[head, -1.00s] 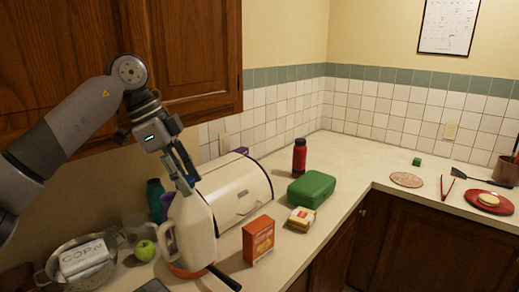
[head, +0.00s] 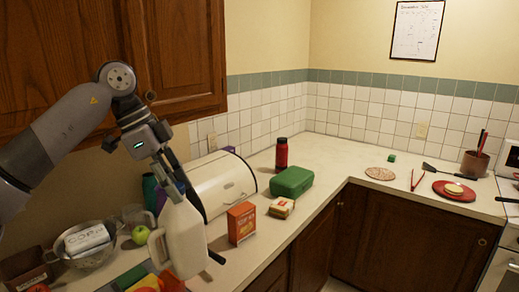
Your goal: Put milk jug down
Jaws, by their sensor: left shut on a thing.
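The white milk jug (head: 186,241) hangs upright from my left gripper (head: 173,190), in the lower left of the head view. My left gripper is shut on the top of the jug, and the fingertips are partly hidden. The jug appears in front of the cream bread box (head: 222,184) and the counter's front part. I cannot tell whether its base touches anything. My right gripper is not in view.
An orange box (head: 241,223), a sandwich (head: 281,208), a green lunch box (head: 291,181) and a red bottle (head: 281,155) stand right of the jug. A colander (head: 92,259) and a green apple (head: 140,234) are left. The counter (head: 330,157) is clear toward the back corner.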

